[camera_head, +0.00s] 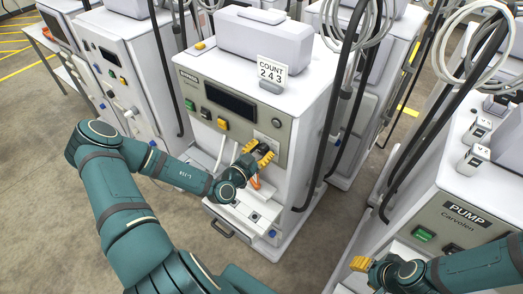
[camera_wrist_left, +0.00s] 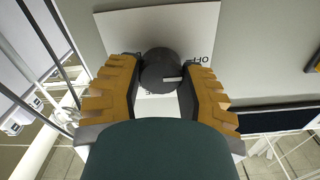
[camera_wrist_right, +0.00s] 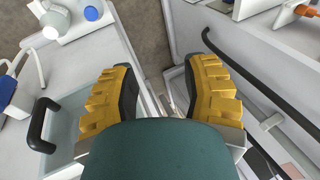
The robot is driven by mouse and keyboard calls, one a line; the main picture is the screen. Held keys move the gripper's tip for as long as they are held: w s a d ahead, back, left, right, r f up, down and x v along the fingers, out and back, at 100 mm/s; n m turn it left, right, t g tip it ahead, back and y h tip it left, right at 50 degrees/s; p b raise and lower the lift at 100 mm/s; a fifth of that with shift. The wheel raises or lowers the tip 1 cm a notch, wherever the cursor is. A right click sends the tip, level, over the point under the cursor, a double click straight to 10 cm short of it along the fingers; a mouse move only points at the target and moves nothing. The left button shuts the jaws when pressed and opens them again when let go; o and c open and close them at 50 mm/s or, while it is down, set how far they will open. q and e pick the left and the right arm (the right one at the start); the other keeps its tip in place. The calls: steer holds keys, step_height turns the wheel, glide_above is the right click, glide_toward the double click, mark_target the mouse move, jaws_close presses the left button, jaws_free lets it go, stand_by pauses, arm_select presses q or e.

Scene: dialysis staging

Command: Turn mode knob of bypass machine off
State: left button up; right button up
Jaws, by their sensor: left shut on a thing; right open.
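The bypass machine (camera_head: 250,90) is a white cabinet in the middle of the head view, with a grey front panel (camera_head: 200,95). Its mode knob (camera_wrist_left: 161,72) is round and dark grey in the left wrist view, in front of a white label plate (camera_wrist_left: 198,28) with partly hidden lettering. A white mark on the knob points to the right in that view. My left gripper (camera_head: 258,150) is shut on the knob, one yellow finger on each side. My right gripper (camera_head: 362,264) is open and empty, by the pump machine; its spread fingers show in the right wrist view (camera_wrist_right: 165,95).
The panel also carries a dark screen (camera_head: 231,103), a green button (camera_head: 190,104) and a yellow button (camera_head: 222,124). A "COUNT 243" sign (camera_head: 271,71) stands on top. The pump machine (camera_head: 455,215) is at the right. Dark hoses hang between the machines.

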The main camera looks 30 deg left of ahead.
arm_select(q)
steer(key=o, duration=1.2)
steer(key=s, duration=1.2)
steer(key=shift+a, duration=0.45)
steer(key=shift+w, duration=0.1)
